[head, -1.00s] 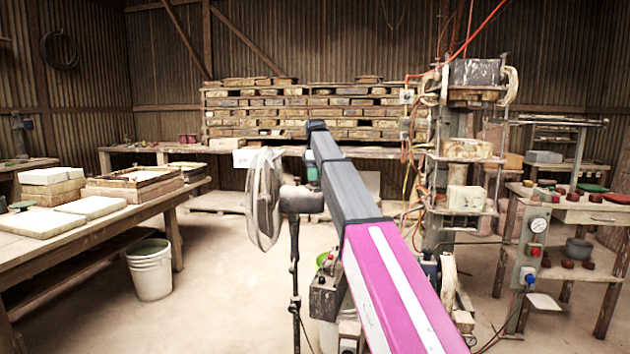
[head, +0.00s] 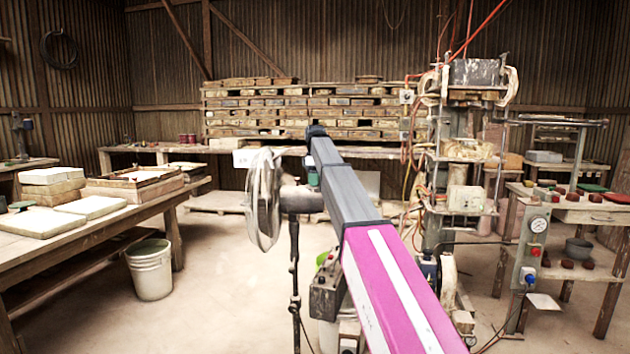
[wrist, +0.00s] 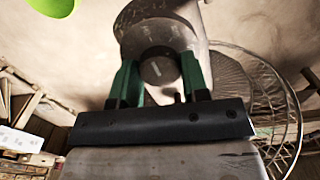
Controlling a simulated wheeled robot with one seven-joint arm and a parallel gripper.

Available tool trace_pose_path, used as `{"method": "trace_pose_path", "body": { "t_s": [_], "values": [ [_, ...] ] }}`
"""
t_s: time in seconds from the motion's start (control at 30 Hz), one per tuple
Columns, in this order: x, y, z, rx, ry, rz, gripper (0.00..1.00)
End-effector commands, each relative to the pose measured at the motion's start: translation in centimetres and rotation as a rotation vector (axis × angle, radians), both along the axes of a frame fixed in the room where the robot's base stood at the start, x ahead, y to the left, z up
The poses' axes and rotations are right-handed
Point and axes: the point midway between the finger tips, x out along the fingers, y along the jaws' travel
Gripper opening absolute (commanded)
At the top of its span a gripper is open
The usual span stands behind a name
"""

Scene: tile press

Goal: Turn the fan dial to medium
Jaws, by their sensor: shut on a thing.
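The fan (head: 263,200) stands on a thin dark pole in the middle of the head view, its round wire cage facing left. In the wrist view its cage (wrist: 285,95) shows at the right. The fan dial (wrist: 157,69) is a dark round knob on the end of the grey motor housing (wrist: 160,28). My gripper (wrist: 159,80) has its green fingers on either side of the dial, shut on it. A small light mark shows on the dial's face, but I cannot read the setting. In the head view my arm hides the dial.
A tile press (head: 465,170) with hoses stands to the right of my arm. A long workbench (head: 120,222) with tiles is at the left, with a white bucket (head: 150,270) beside it. The floor between bucket and fan pole is clear.

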Motion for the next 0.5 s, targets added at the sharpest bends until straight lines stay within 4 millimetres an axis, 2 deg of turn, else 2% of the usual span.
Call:
{"method": "trace_pose_path", "body": {
  "t_s": [0.27,0.5],
  "values": [
    [0.0,-0.01,0.02,0.0,0.001,-0.125,0.18],
    [0.01,-0.01,0.02,0.0,0.001,-0.331,0.18]
  ]
}}
